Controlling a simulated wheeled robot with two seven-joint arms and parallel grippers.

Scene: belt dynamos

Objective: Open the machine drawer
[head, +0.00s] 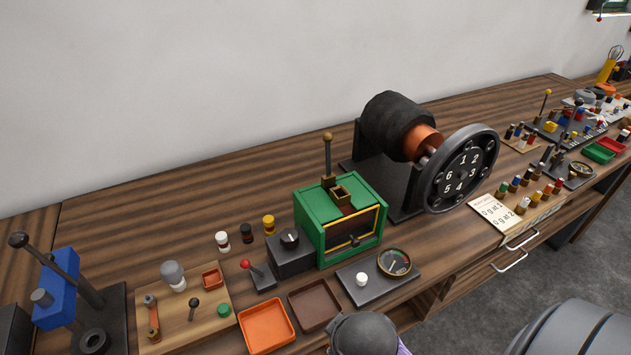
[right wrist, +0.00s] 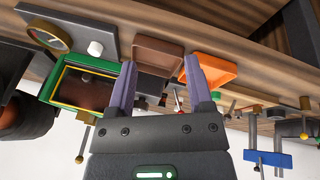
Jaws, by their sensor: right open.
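The green machine (head: 345,215) stands on the bench, with a yellow-framed dark front window and a small dark knob. It also shows upside down at left in the right wrist view (right wrist: 45,93). Two silver bar handles, an upper one (head: 522,240) and a lower one (head: 510,262), are on the bench front below the numbered wheel; the lower one is on a wooden drawer front (head: 470,291). Which drawer the task means, I cannot tell. My right gripper (right wrist: 159,75) is open and empty, its purple fingers apart near the trays at the bench front. My left gripper is out of view.
An orange tray (head: 267,326) and a brown tray (head: 314,305) lie near the front edge. A gauge plate (head: 378,279) sits before the green machine. A large numbered wheel (head: 462,172) stands behind to the right. The floor (head: 580,255) before the handles looks clear.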

